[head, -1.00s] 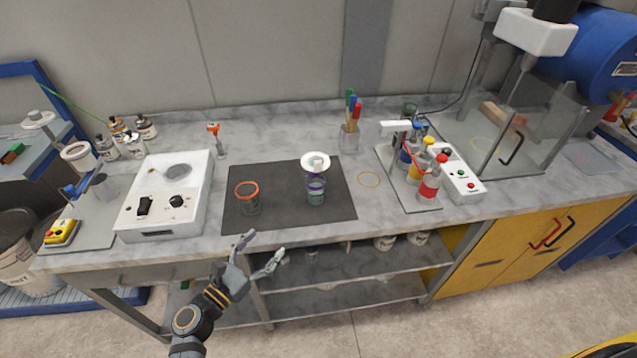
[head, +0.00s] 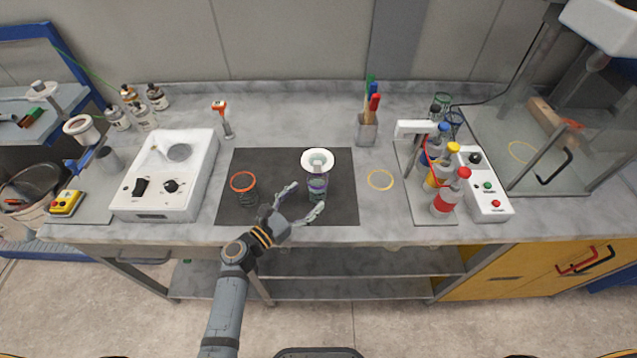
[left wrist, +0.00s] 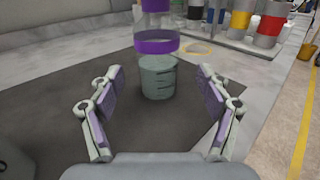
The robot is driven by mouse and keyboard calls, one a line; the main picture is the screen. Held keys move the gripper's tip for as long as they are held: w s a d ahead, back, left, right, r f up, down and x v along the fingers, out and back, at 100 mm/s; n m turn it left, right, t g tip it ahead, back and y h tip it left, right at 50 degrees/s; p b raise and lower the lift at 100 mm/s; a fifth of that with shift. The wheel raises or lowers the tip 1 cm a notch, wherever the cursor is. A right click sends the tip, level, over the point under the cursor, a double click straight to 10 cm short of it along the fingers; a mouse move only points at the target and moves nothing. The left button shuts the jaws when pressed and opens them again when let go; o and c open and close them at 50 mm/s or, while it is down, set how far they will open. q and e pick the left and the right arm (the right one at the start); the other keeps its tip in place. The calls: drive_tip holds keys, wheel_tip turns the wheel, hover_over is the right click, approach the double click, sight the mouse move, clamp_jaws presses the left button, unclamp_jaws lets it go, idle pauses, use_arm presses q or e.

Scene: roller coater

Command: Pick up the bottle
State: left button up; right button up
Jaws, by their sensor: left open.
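A clear bottle (head: 317,187) with purple bands and a grey-green lower part stands upright on the dark mat (head: 285,212). A white funnel (head: 318,160) sits at its top in the head view. My left gripper (head: 307,197) is open just in front of the bottle, low over the mat. In the left wrist view, the bottle (left wrist: 155,75) stands ahead, centred between the two spread fingers, and does not appear to be touched. Its top is cut off there. My right gripper is not in view.
An orange-rimmed jar (head: 244,188) stands on the mat left of my gripper. A white device (head: 165,180) is further left. A rack with several coloured bottles (head: 445,190) stands to the right. A yellow ring (head: 380,180) lies on the clear counter between.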

sight(311, 191)
use_arm(q)
drive_tip(key=shift+w+d+r, duration=0.15)
drive_tip(key=shift+w+d, duration=0.1)
drive_tip(key=shift+w, duration=0.05)
drive_tip(key=p+x, duration=0.1)
drive_tip(key=x, duration=0.2)
drive_tip(key=shift+w+d+r+p, duration=0.1)
drive_tip(key=shift+w+d+p, duration=0.05)
drive_tip(key=shift+w+p, duration=0.25)
drive_tip(key=shift+w+d, duration=0.3)
drive_tip(key=shift+w, duration=0.05)
drive_tip(key=shift+s+a, duration=0.1)
drive_tip(key=shift+s, duration=0.05)
drive_tip(key=c, duration=1.2)
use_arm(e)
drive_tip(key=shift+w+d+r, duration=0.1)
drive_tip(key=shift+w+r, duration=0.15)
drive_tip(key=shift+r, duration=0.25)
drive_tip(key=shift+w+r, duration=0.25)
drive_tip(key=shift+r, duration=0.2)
use_arm(q)
wheel_tip(311, 191, up, 10)
drive_tip(key=p, duration=0.9)
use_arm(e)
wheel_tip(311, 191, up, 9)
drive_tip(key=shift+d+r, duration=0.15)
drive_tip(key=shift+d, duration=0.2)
